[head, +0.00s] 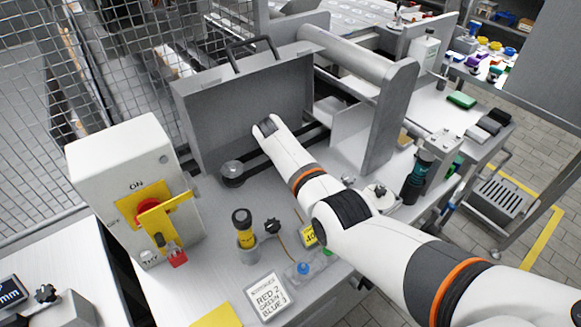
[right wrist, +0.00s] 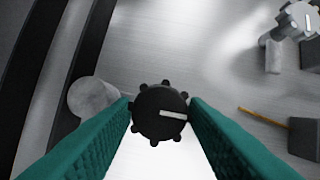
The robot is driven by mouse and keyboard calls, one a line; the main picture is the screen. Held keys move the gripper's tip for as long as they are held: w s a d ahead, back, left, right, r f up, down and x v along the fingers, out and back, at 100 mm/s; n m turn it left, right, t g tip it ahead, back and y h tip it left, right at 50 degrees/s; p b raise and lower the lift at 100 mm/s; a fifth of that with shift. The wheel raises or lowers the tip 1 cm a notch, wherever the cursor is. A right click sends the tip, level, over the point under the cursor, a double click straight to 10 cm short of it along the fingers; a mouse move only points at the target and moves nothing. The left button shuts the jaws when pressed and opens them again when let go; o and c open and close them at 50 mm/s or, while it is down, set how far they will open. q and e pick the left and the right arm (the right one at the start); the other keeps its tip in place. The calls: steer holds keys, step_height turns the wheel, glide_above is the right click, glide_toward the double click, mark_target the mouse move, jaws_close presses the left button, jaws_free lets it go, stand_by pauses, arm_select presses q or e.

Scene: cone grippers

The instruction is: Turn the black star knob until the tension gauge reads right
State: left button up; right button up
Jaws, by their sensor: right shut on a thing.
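The black star knob (right wrist: 155,118) shows in the right wrist view, seen end-on, with several small lobes and a white pointer line toward the right. My right gripper (right wrist: 160,106) is shut on it, one teal finger pad on each side. In the head view my right arm reaches from the lower right to the grey machine, and its white end hides the gripped knob and the fingertips. I cannot pick out the tension gauge for certain; a yellow-framed display (head: 310,235) is partly covered by my arm, and its reading is unclear. My left gripper is not in view.
A grey switch box (head: 110,160) with a yellow-and-red switch stands at left. A black-and-yellow cylinder (head: 244,228), a second dark star knob (head: 272,226) and a lettered card (head: 268,298) stand in front. A grey upright panel (head: 215,120) stands behind my arm's end.

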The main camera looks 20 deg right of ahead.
steer(key=o, duration=1)
steer(key=shift+a+r, duration=0.2)
steer(key=shift+r, duration=0.3)
steer(key=v, duration=1.1)
steer(key=shift+s+p, duration=0.15)
steer(key=shift+p, duration=0.2)
steer(key=shift+f, duration=0.1)
